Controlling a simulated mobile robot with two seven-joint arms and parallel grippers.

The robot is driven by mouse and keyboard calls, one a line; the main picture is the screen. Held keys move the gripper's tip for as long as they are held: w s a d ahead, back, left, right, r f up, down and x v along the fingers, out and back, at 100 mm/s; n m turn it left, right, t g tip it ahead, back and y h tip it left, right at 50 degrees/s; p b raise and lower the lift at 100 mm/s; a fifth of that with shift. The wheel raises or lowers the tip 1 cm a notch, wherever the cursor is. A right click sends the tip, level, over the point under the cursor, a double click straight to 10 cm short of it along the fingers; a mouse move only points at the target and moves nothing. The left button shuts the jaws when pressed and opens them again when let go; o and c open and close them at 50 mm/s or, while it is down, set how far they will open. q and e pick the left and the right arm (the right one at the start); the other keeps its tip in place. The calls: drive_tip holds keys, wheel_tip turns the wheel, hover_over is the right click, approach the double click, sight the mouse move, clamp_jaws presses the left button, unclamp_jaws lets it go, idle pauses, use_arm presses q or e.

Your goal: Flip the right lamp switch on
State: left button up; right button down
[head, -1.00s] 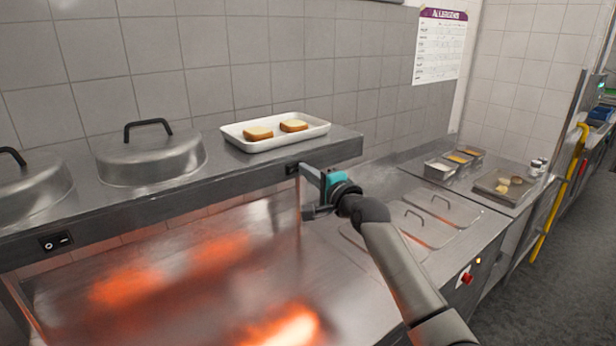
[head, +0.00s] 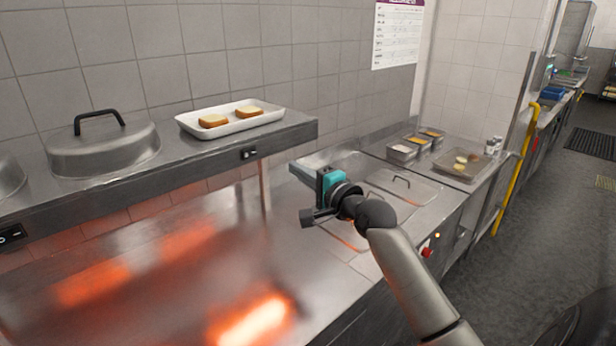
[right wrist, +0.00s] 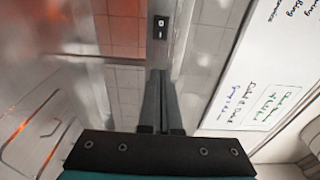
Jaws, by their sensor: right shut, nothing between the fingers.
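The right lamp switch (head: 249,154) is a small black rocker on the front edge of the steel shelf, below the tray of bread. It also shows in the right wrist view (right wrist: 160,27), upright, with white marks; I cannot tell which side is pressed. My right gripper (head: 297,169) is to the right of the switch in the head view, apart from it. In the right wrist view its two grey fingers (right wrist: 156,78) are together and empty, pointing toward the switch with a gap. The left lamp switch (head: 12,236) is at the shelf's left end. My left gripper is out of view.
The steel shelf (head: 200,170) carries a white tray (head: 186,121) with two bread slices and metal domes (head: 103,150). Below is a steel counter (head: 180,300) with orange glow on it. A support post (head: 265,185) stands under the shelf.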

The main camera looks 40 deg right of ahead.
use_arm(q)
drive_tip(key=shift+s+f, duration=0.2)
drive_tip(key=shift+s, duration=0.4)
use_arm(e)
drive_tip(key=shift+s+d, duration=0.2)
drive_tip(key=shift+s, duration=0.85)
